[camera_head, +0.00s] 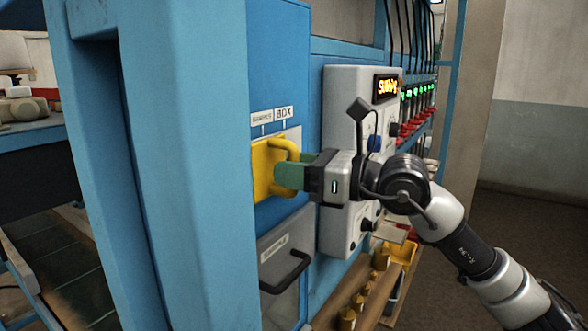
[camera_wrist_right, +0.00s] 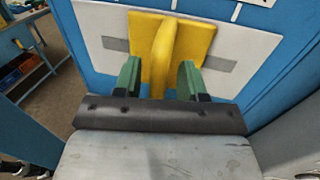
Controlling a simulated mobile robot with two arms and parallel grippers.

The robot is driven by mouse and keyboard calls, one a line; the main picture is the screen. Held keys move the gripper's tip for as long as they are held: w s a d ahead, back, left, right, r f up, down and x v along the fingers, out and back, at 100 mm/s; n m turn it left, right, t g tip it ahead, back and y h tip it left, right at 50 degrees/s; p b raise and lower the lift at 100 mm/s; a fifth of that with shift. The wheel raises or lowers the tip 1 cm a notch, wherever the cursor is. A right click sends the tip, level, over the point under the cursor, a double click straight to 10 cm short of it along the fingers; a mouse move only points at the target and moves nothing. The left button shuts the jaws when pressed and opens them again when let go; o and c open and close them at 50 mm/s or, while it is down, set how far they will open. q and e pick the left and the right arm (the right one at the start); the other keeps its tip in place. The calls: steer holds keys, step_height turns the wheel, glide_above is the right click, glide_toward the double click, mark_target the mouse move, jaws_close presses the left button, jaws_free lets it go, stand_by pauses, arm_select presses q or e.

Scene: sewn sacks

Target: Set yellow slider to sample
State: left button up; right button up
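The yellow slider (camera_head: 262,168) is a flat plate with a raised bar handle on a pale panel of the blue cabinet. Above it are two labels, SAMPLE (camera_head: 262,118) on the left and BOX (camera_head: 284,113) on the right. In the right wrist view the slider (camera_wrist_right: 163,45) has grey slot showing on both sides. My right gripper (camera_head: 292,173) is at the handle. Its green fingers (camera_wrist_right: 160,80) stand on either side of the bar, with a gap on each side. My left gripper is out of view.
A grey drawer (camera_head: 282,265) with a black handle is below the slider. A white control box (camera_head: 345,100) with a lit display and knobs stands to the right. A blue post (camera_head: 150,160) rises close on the left. Yellow fittings (camera_head: 358,300) lie on a low wooden shelf.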

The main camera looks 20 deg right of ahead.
steer(key=shift+s, duration=0.15)
steer(key=b+v, duration=0.5)
steer(key=v, duration=0.5)
steer(key=shift+d, duration=0.3)
